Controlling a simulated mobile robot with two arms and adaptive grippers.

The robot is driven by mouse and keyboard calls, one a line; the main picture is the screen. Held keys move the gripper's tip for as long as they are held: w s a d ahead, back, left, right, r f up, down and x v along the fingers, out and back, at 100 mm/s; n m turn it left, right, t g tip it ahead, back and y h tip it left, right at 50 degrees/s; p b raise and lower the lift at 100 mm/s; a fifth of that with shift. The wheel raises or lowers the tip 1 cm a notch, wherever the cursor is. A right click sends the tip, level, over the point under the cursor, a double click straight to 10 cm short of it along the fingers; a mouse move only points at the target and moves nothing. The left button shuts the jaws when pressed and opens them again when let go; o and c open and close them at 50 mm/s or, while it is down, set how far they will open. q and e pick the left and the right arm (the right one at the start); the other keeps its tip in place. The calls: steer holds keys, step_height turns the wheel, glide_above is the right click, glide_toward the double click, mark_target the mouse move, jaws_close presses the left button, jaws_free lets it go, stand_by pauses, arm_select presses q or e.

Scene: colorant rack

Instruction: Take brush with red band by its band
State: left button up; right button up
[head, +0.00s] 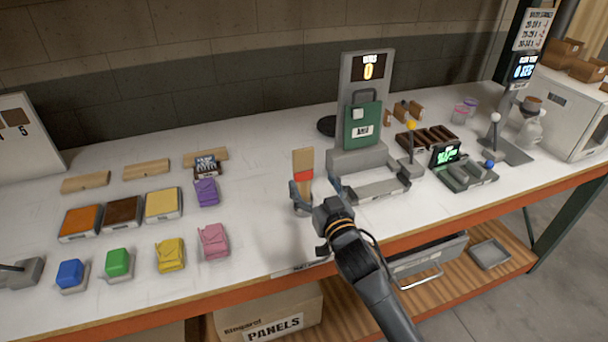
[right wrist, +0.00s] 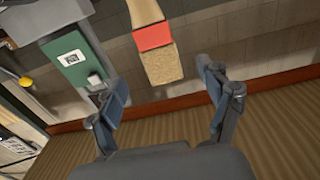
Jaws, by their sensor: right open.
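The brush (head: 303,160) stands upright on the white bench, pale at its upper end with a red band (head: 303,176) around its middle. Its lower end is partly hidden behind my right gripper in the head view. In the right wrist view the red band (right wrist: 153,36) shows between a pale part and a rough tan part. My right gripper (head: 315,187) is open and empty, its fingers near the brush's lower part. In the right wrist view, the brush lies beyond the fingertips (right wrist: 160,85), between their lines and apart from them. My left gripper is out of view.
A grey stand with a green panel (head: 362,125) rises just right of the brush. Paint blocks and cloths, such as the pink one (head: 213,241), lie to the left.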

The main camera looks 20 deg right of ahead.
mark_target(304, 168)
steer(key=shift+w, duration=1.2)
steer(key=shift+w+p, duration=0.35)
steer(key=shift+w, duration=0.1)
steer(key=w+p, duration=0.1)
steer(key=w, duration=0.2)
steer(key=shift+w+a, duration=0.1)
steer(key=shift+w, duration=0.1)
steer(key=shift+w+f, duration=0.15)
steer(key=shift+w, duration=0.45)
steer(key=shift+s, duration=0.1)
steer(key=c, duration=1.3)
